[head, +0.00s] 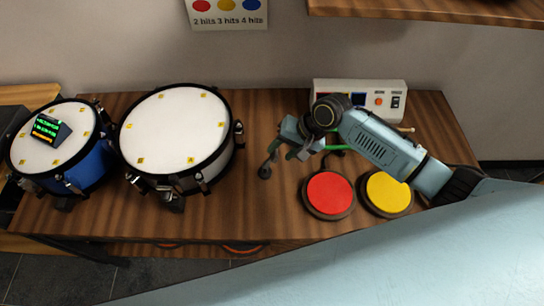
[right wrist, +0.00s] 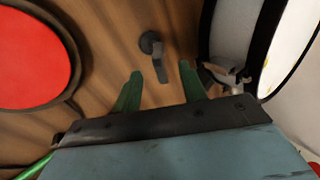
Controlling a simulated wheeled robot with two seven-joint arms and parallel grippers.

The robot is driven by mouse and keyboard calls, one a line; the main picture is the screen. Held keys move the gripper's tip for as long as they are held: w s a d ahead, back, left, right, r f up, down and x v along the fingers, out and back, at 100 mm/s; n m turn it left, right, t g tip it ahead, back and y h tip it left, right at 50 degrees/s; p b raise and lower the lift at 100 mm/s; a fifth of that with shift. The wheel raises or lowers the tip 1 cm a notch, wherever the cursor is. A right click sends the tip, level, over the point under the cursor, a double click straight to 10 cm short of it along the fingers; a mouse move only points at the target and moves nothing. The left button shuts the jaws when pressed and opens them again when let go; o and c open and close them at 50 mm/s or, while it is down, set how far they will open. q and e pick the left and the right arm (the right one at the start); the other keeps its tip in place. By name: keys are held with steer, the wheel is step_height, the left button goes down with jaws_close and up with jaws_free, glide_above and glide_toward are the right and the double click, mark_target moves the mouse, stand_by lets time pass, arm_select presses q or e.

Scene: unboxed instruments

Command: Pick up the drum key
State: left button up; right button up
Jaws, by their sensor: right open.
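The drum key (right wrist: 151,44) is a small dark grey piece with a round end and a short bar, on the brown wooden table. In the head view, a dark round end (head: 265,172) that looks like it shows just below my right gripper (head: 283,152). My right gripper is open, and its two green fingers (right wrist: 160,88) point at the key in the right wrist view. The key's bar lies between the fingertips or just beyond them; I cannot tell whether they touch. Nothing is held. My left gripper is not in view.
A large white-topped drum (head: 176,130) stands close left of the key, with a blue drum (head: 58,137) carrying a small display further left. A red pad (head: 329,194) and a yellow pad (head: 387,193) lie to the right. A white control box (head: 385,94) stands behind.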

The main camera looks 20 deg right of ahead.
mark_target(277, 154)
steer(key=b+x, duration=0.1)
steer(key=x, duration=0.5)
steer(key=shift+w+f+b, duration=0.2)
steer(key=shift+f+b, duration=0.1)
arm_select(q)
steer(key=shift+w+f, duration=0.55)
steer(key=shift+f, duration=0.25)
arm_select(e)
steer(key=shift+d, duration=0.1)
jaws_close()
